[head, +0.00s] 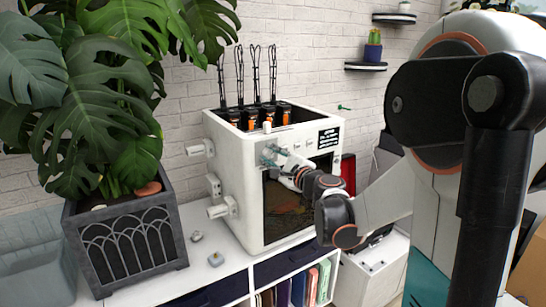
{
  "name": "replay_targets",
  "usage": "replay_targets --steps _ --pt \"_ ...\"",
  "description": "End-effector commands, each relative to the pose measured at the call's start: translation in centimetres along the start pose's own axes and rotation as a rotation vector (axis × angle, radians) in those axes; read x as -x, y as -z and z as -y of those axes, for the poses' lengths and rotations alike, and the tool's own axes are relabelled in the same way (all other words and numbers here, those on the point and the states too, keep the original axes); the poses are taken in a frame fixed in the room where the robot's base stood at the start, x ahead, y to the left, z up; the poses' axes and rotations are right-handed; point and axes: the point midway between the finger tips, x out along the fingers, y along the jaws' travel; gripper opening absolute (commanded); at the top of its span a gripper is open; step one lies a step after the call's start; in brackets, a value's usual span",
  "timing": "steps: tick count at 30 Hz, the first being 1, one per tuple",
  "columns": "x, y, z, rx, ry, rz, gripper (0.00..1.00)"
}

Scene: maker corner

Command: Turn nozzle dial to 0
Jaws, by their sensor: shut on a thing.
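A white box-shaped machine (228,158) stands on the white cabinet top, with a dark window in its front and a row of small controls along the upper front edge. My gripper (270,154) is at the upper left of that front, at the panel above the window. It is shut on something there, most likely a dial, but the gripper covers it. The dial's marks and its setting cannot be read from here. A black label (329,137) with small white text is at the upper right of the front.
A large leafy plant in a dark planter (126,242) stands left of the machine. Small objects (215,259) lie on the cabinet top (203,278) in front of it. White knobs (221,209) stick out from the machine's left side. Black holders with orange parts (262,115) rise from its top.

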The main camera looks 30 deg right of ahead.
Motion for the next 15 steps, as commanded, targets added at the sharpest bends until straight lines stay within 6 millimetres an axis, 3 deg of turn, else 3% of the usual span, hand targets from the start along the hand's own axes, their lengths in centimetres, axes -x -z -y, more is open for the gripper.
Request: replay_targets --steps 15 --pt "0.02 -0.03 0.08 0.490 0.000 0.000 0.03"
